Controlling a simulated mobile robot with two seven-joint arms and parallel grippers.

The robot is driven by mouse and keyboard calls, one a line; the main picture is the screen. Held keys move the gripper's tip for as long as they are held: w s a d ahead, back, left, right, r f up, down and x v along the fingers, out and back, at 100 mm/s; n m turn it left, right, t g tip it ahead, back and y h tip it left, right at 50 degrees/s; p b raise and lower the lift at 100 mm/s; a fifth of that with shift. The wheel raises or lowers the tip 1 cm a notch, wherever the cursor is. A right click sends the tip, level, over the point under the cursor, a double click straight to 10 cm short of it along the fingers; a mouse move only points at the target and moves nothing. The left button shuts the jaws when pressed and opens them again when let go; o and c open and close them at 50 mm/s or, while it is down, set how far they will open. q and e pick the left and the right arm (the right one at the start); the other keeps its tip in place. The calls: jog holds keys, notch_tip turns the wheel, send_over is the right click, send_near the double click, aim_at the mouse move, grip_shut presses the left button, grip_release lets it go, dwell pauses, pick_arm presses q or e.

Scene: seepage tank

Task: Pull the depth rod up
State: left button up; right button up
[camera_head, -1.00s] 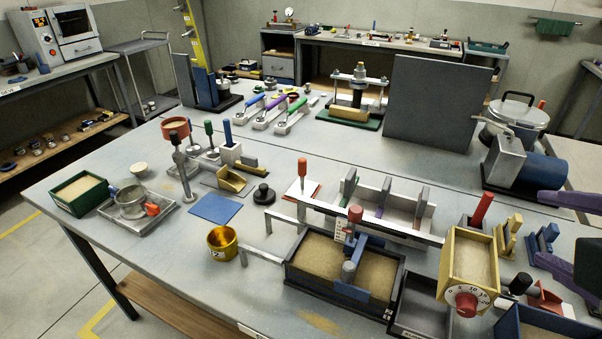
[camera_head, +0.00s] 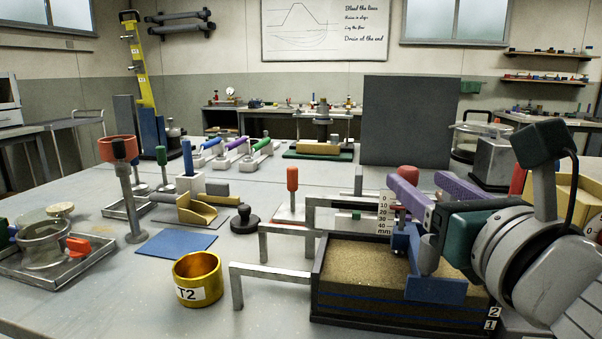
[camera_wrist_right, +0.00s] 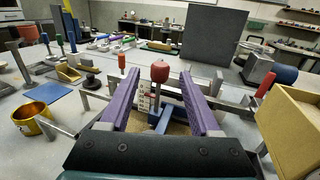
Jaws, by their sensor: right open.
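The depth rod's red knob (camera_head: 408,174) stands upright over the sand tank (camera_head: 372,318), above the blue bridge (camera_head: 436,288) and beside a white millimetre scale (camera_head: 384,213). My right gripper (camera_head: 415,180), with purple fingers, is open at the knob. In the right wrist view the knob (camera_wrist_right: 159,71) shows between the two spread fingers (camera_wrist_right: 160,78), with a gap on each side. The blue bridge (camera_wrist_right: 163,118) and the scale (camera_wrist_right: 144,103) show below it. The gripper and wrist hide part of the rod and bridge in the head view. My left gripper is out of view.
A brass T2 ring (camera_head: 198,279) and a grey bracket (camera_head: 268,271) stand left of the tank. A red-handled tool (camera_head: 292,190) and a tall dark panel (camera_head: 410,120) are behind. A tan box (camera_wrist_right: 292,125) stands right of the gripper.

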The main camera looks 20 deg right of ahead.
jog(key=x, duration=0.8)
jog(key=shift+b, duration=0.35)
grip_shut()
dwell(1.0)
